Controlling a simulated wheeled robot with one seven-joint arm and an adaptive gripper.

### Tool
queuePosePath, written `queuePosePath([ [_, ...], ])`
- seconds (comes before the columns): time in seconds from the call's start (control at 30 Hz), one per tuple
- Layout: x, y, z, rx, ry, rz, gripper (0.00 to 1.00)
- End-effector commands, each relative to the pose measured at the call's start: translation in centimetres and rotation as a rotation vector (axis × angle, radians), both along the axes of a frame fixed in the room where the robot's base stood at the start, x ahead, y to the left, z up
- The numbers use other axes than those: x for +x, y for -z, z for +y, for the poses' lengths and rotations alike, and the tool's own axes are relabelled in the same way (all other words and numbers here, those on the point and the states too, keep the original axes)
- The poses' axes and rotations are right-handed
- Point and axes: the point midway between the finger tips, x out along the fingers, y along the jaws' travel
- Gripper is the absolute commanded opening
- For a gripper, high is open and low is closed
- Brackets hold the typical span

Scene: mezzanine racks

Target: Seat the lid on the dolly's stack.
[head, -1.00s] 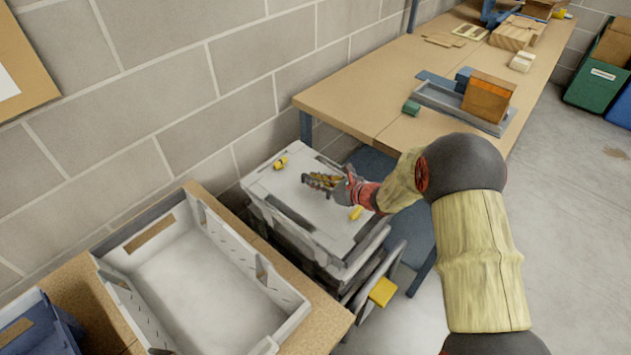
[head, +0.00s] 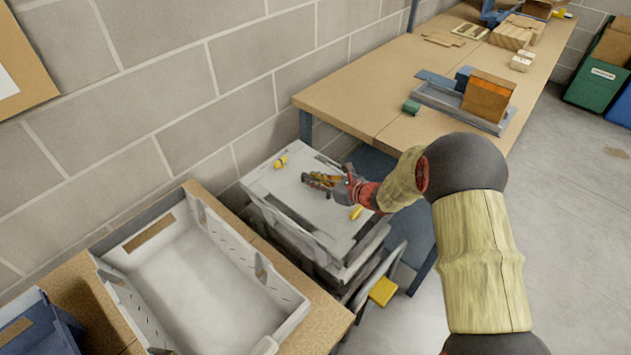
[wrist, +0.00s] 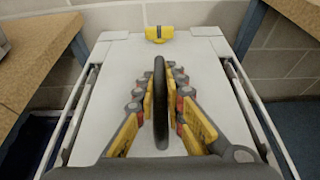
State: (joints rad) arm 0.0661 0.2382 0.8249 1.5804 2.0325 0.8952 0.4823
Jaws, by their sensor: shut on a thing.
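The lid (head: 290,211) is a pale grey panel with yellow latches at its two ends. It lies over the dolly's stack (head: 325,262) of grey crates, between the bench and the work table. I cannot tell whether its edges are fully down all round. My gripper (head: 310,179) is over the middle of the lid. In the wrist view my gripper (wrist: 161,90) is shut on a dark upright handle, and the lid (wrist: 112,72) spreads out beneath it. A yellow latch (wrist: 159,34) shows at the lid's far end.
An empty grey crate (head: 135,284) stands on the bench to the left. A wooden table (head: 375,85) on the right holds a grey tray with an orange-brown box. A block wall runs close behind the stack. A yellow piece (head: 383,291) sits low beside the dolly.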

Motion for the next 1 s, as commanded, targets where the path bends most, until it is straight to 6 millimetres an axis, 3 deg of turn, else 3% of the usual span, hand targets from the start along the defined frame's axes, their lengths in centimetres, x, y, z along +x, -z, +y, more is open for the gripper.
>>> queuePosePath([
  [1.0, 0.07, 0.84, 0.02, 0.001, 0.000, -0.002, 0.00],
])
